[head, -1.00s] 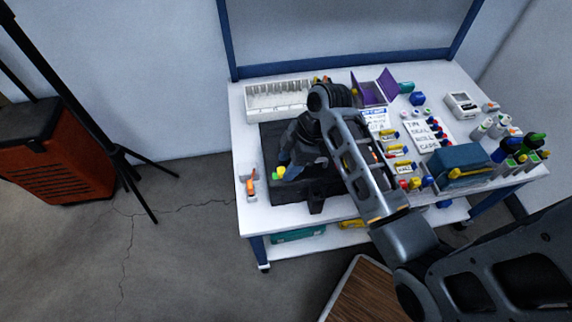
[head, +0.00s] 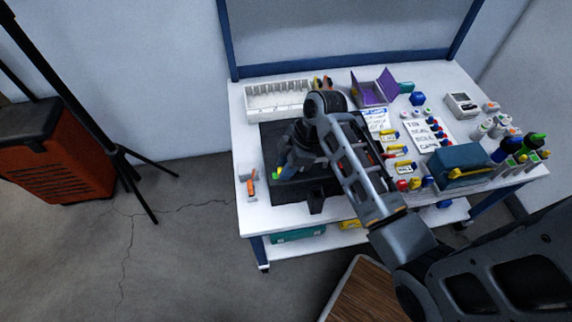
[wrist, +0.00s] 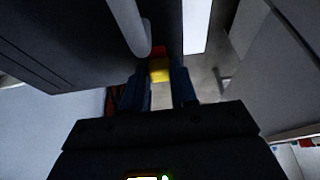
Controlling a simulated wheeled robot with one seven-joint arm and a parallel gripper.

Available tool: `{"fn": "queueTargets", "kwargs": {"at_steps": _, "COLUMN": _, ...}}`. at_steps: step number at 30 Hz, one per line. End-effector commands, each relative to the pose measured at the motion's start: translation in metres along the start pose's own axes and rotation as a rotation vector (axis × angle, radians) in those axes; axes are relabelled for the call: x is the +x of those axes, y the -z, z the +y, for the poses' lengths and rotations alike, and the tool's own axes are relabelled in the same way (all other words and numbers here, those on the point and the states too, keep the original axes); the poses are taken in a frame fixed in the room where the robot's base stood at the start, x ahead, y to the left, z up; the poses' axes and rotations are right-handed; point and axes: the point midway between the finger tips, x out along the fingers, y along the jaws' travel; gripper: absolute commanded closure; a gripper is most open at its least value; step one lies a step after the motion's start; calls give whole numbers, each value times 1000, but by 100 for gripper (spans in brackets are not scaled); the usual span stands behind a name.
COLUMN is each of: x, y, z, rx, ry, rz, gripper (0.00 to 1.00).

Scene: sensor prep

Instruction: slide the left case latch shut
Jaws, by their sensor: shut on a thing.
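The dark case (head: 345,188) lies on the white bench in the head view, partly hidden under my arm. Its dark wall also fills the upper left of the wrist view (wrist: 50,55). My gripper (wrist: 158,80) points down at the case's left side. Its two blue fingers are shut on a small yellow piece, apparently the left latch (wrist: 159,70). A red patch (wrist: 158,50) shows just beyond the yellow. In the head view my wrist mostly covers the fingers and the latch, so how far the latch has slid cannot be told.
A white slotted rack (head: 278,98) stands behind the case and an open purple box (head: 375,88) at the back. An orange-handled tool (head: 251,186) lies left of the case. A teal case (head: 462,163), bottles and labelled cards crowd the right side.

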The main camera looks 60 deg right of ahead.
Motion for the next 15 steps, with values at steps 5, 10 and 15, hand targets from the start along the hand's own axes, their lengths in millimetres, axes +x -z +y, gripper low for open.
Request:
{"fn": "queueTargets", "kwargs": {"at_steps": 5, "x": 0, "y": 0, "z": 0, "rx": 0, "ry": 1, "rz": 0, "gripper": 100}}
{"fn": "queueTargets", "kwargs": {"at_steps": 10, "x": 0, "y": 0, "z": 0, "rx": 0, "ry": 1, "rz": 0, "gripper": 100}}
{"fn": "queueTargets", "kwargs": {"at_steps": 15, "x": -6, "y": -6, "z": -1, "rx": 2, "ry": 2, "rz": 0, "gripper": 100}}
